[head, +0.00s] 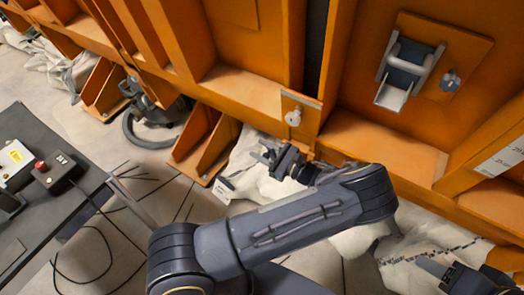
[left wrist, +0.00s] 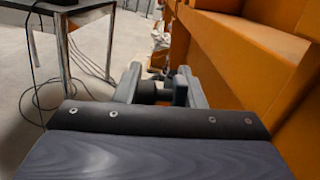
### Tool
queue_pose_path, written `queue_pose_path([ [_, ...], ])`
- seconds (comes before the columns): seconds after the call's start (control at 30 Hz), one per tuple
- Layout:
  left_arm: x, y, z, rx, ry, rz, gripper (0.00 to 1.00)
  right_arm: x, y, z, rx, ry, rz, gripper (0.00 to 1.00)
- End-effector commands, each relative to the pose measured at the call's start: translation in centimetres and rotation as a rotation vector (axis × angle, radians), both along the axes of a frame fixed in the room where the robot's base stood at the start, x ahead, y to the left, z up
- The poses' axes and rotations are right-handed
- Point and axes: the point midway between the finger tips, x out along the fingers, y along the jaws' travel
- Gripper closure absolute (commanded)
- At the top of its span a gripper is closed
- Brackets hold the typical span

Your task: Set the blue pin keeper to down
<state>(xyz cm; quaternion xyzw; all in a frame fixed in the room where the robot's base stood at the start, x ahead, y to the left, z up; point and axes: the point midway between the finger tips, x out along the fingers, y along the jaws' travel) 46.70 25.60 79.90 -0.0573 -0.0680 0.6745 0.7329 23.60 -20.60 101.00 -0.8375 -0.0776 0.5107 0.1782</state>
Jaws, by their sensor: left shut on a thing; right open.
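A small blue-grey piece (head: 450,82), which may be the blue pin keeper, sits on an orange plate (head: 436,88) at the upper right of the head view. Left of it, a grey bracket (head: 404,68) with a light bar is fixed to the same plate. My left gripper (head: 264,154) is low beside the orange frame, well away from that plate. In the left wrist view its jaws (left wrist: 160,88) are shut on a dark rounded part (left wrist: 152,92), mostly hidden. My right gripper (head: 452,280) is open at the lower right, below the plate.
The orange frame (head: 250,90) has deep ribs and ledges. A dark table (head: 50,205) with control boxes stands at left, with cables on the floor.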

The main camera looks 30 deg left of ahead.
Motion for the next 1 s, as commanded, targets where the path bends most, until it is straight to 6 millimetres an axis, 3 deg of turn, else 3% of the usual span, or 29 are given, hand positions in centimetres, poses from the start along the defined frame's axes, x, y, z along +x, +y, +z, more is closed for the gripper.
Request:
queue_pose_path([
  [0.1,-0.7,-0.2,-0.9,0.04,0.008,0.021,1.0,0.0,0.0,-1.4,0.0,0.0,0.0,0.45],
  [0.6,-1.0,-2.3,-0.5,0.387,-0.016,0.082,1.0,0.0,0.0,-7.9,0.0,0.0,0.0,0.45],
  [1.0,-1.1,-3.5,0.0,0.564,-0.031,0.113,1.0,0.0,0.0,-10.3,0.0,0.0,0.0,0.45],
])
